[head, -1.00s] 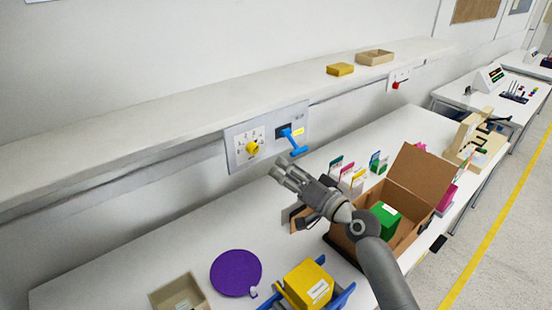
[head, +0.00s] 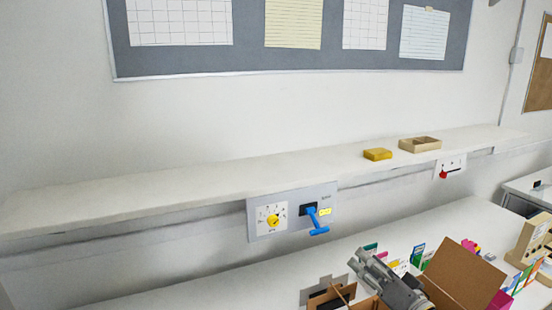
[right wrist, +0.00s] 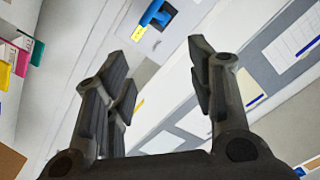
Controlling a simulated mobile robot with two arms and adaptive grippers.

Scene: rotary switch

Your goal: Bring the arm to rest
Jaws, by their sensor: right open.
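My right gripper (head: 362,258) is at the lower right of the head view, above the table and in front of the wall panel. In the right wrist view its two fingers (right wrist: 155,75) stand apart with nothing between them. The panel (head: 258,230) carries a yellow rotary knob (head: 273,220) on a white dial and a blue lever (head: 317,224) beside it. The blue lever also shows in the right wrist view (right wrist: 155,14), beyond the fingertips. The gripper is apart from the panel. My left gripper is not in view.
A shelf (head: 180,198) runs along the wall above the panel, with a yellow block (head: 377,154) and a wooden tray (head: 420,145) on it. An open cardboard box (head: 465,275) stands right of my gripper. The table's left part (head: 190,287) looks clear.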

